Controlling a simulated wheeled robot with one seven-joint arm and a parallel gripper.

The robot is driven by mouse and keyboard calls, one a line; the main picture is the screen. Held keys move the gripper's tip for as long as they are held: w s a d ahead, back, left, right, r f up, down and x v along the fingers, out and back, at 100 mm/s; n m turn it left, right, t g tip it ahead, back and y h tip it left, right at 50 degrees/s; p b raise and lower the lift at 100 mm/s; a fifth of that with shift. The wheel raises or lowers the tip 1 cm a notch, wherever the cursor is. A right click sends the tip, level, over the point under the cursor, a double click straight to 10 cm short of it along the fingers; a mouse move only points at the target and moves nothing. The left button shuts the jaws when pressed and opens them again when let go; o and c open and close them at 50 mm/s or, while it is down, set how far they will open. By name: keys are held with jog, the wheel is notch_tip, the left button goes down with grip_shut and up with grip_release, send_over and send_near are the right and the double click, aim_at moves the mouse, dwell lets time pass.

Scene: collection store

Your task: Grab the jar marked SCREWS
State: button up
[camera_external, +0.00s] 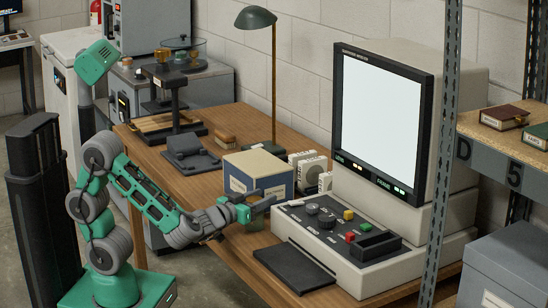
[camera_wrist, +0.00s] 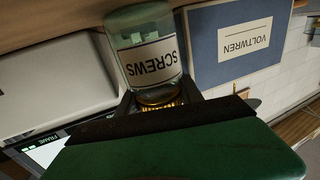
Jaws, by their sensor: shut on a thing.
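The jar marked SCREWS (camera_wrist: 148,58) is clear greenish glass with a white label and a brass-coloured lid. It appears upside down in the wrist view. My gripper (camera_wrist: 158,98) has a dark finger on each side of the lid and is shut on it. In the external view my gripper (camera_external: 262,202) is above the wooden desk, in front of the blue and cream box. The jar (camera_external: 258,228) shows below the fingers there, partly hidden. I cannot tell whether its base touches the desk.
The blue box labelled VOLTWREN (camera_wrist: 235,42) stands close beside the jar. The large reader with a bright screen (camera_external: 385,120) and its control panel (camera_external: 335,235) are right of my gripper. A lamp (camera_external: 273,80) and a metal post (camera_external: 440,160) stand nearby.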

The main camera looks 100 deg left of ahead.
grip_shut()
